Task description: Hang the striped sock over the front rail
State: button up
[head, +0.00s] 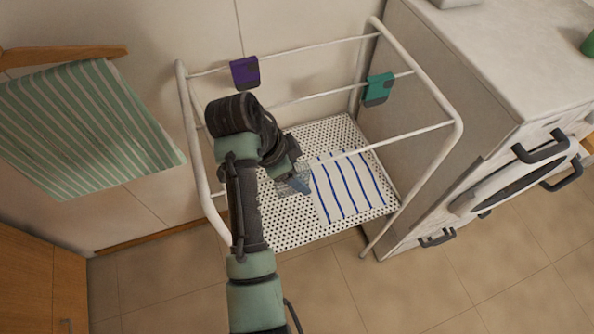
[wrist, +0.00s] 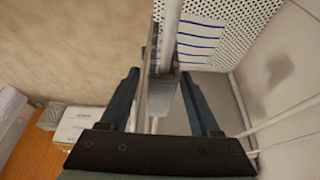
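A small pale blue-grey cloth piece (head: 294,181), which I take to be the striped sock, is at the front rail (head: 410,137) of the white rack, just below my gripper (head: 290,170). Its stripes are too small to make out. In the wrist view the rail (wrist: 167,35) runs between my gripper's fingers (wrist: 160,75). A grey piece (wrist: 164,90) and a thin edge-on sheet (wrist: 149,75) sit at the rail, apparently draped over it. The fingers stand wide apart, one on each side. My arm hides part of the front rail.
A purple sock (head: 245,72) hangs on the back rail and a teal one (head: 378,89) on the middle rail. A white cloth with blue stripes (head: 348,186) lies on the perforated shelf (head: 290,222). A white cabinet (head: 450,75) stands right; a green-striped towel (head: 90,130) hangs left.

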jog(key=shift+a+r, duration=0.25)
jog(key=shift+r, duration=0.15)
jog(key=p+v, duration=0.6)
jog(key=v, duration=0.6)
jog(key=shift+d+r, duration=0.1)
jog(key=shift+s, duration=0.1)
